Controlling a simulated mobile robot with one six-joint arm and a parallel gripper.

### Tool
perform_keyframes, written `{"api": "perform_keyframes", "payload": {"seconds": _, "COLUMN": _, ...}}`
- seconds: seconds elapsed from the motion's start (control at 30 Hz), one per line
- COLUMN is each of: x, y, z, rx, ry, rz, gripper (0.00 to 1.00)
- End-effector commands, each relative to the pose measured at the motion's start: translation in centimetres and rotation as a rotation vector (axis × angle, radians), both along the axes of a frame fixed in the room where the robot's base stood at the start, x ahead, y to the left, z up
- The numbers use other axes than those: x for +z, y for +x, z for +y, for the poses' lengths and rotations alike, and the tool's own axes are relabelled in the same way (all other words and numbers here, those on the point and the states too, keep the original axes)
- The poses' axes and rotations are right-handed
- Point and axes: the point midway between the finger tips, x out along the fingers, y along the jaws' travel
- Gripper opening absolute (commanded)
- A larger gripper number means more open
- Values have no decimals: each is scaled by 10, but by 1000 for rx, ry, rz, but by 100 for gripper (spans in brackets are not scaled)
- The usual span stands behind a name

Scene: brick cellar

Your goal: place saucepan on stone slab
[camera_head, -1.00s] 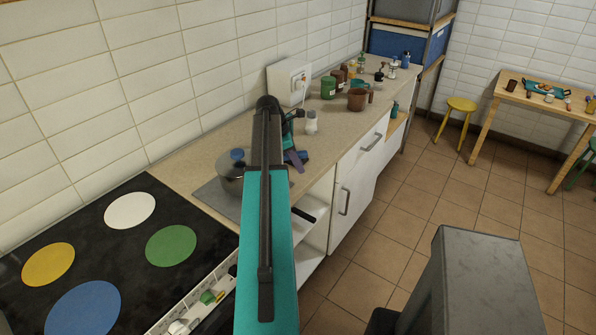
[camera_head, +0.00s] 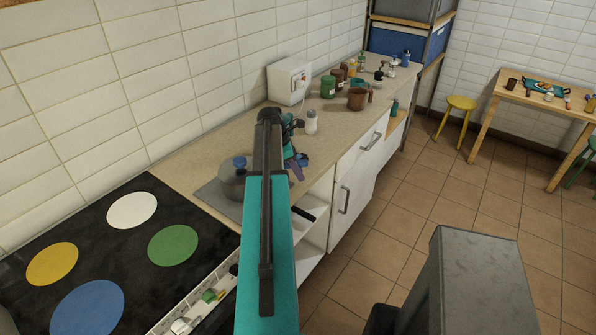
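A grey metal saucepan (camera_head: 232,184) with a blue-knobbed lid stands on the counter beside the stove, at or over a flat grey slab (camera_head: 216,202). My arm covers its right side, and contact with the slab is hard to make out. A dark handle-like bar (camera_head: 303,213) sticks out right of my arm; I cannot tell whether it belongs to the saucepan. My gripper (camera_head: 296,166) shows in part as purplish and teal pieces just right of my forearm, over the counter's front edge. Its fingertips are mostly hidden, so its opening and any grip cannot be seen.
A black stove (camera_head: 100,228) with coloured round plates lies at left. Behind are a white appliance (camera_head: 289,80), a white shaker (camera_head: 311,122), a green can (camera_head: 328,87) and a brown pot (camera_head: 357,99). Tiled floor is open at right, before a wooden table (camera_head: 510,92).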

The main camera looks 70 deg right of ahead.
Motion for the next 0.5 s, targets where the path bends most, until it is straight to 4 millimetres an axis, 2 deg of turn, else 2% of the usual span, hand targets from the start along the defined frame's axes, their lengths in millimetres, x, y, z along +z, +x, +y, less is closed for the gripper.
{"api": "perform_keyframes", "payload": {"seconds": 0.03, "x": -1, "y": 0, "z": 0, "rx": 1, "ry": 1, "rz": 1, "gripper": 34}}
{"api": "perform_keyframes", "payload": {"seconds": 0.1, "x": -1, "y": 0, "z": 0, "rx": 1, "ry": 1, "rz": -1, "gripper": 40}}
{"api": "perform_keyframes", "payload": {"seconds": 0.5, "x": 2, "y": 1, "z": 0, "rx": 0, "ry": 0, "rz": -1, "gripper": 40}}
